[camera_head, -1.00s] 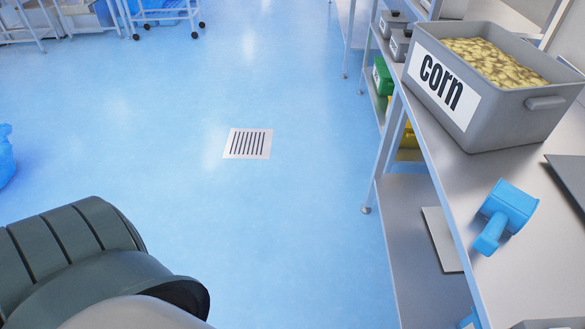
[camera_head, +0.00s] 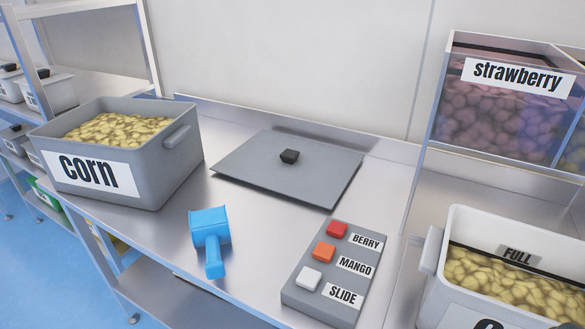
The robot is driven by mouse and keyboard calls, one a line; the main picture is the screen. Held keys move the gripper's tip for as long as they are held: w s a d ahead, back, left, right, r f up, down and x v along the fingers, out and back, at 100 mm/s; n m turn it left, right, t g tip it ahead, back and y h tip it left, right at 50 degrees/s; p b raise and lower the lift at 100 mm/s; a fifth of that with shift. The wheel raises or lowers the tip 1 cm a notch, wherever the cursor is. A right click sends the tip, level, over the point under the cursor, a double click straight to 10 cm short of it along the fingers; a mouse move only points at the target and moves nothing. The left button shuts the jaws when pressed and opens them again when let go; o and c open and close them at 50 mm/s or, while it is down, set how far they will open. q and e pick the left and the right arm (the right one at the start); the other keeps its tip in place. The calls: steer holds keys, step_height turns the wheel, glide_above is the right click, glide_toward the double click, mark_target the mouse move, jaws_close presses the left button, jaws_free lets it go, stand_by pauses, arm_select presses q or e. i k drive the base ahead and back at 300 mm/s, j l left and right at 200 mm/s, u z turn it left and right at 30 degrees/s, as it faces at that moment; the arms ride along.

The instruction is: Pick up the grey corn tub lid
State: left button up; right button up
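The grey corn tub lid (camera_head: 255,168) lies flat on the steel table, with a black knob (camera_head: 289,156) near its middle. It is to the right of the open grey corn tub (camera_head: 165,175), which is full of yellowish pieces and carries a "corn" label. The lid is apart from the tub and nothing lies on it.
A blue scoop (camera_head: 210,235) lies in front of the lid. A grey button box (camera_head: 312,292) with red, orange and white buttons stands to its right. A strawberry bin (camera_head: 505,115) and a second tub (camera_head: 432,250) are at right. Bare steel (camera_head: 250,235) lies between scoop and box.

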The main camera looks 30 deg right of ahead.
mark_target(313, 173)
steer(key=i+j+z, duration=0.15)
steer(key=j, duration=0.25)
steer(key=i+j+z, duration=0.15)
steer(key=j, duration=0.25)
steer(key=i+j+z, duration=0.15)
steer(key=j, duration=0.3)
steer(key=i+j+z, duration=0.15)
steer(key=j, duration=0.3)
steer(key=i+j+z, duration=0.15)
steer(key=j, duration=0.3)
